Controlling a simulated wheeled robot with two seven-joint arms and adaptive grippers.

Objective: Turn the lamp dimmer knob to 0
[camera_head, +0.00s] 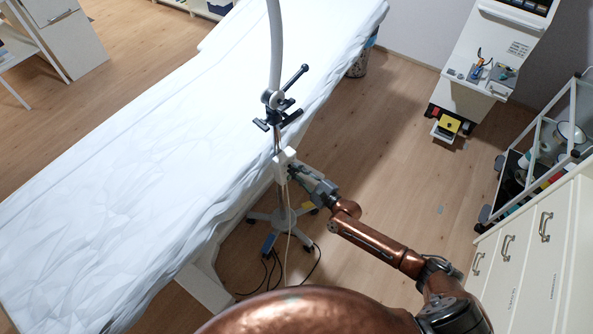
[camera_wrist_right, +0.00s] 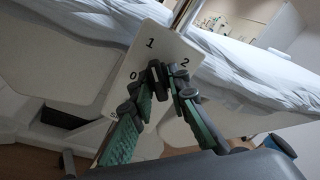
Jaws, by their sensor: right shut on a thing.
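The lamp's white dimmer box (camera_head: 282,161) is on the lamp pole beside the couch. In the right wrist view its pale panel (camera_wrist_right: 135,72) carries the marks 0, 1 and 2, with another mark at lower left partly hidden. My right gripper (camera_head: 294,172) reaches the box from the right. In the wrist view its green-padded fingers (camera_wrist_right: 165,82) close around the dark knob (camera_wrist_right: 156,77) in front of the panel. The fingers cover much of the knob, so I cannot tell which mark it points to. My left gripper is not in view.
The white-covered couch (camera_head: 130,150) runs along the left behind the pole. The lamp's wheeled base (camera_head: 284,220) stands on the wooden floor with cables around it. White drawers (camera_head: 530,260) and a metal trolley (camera_head: 545,140) stand at right. The floor between is free.

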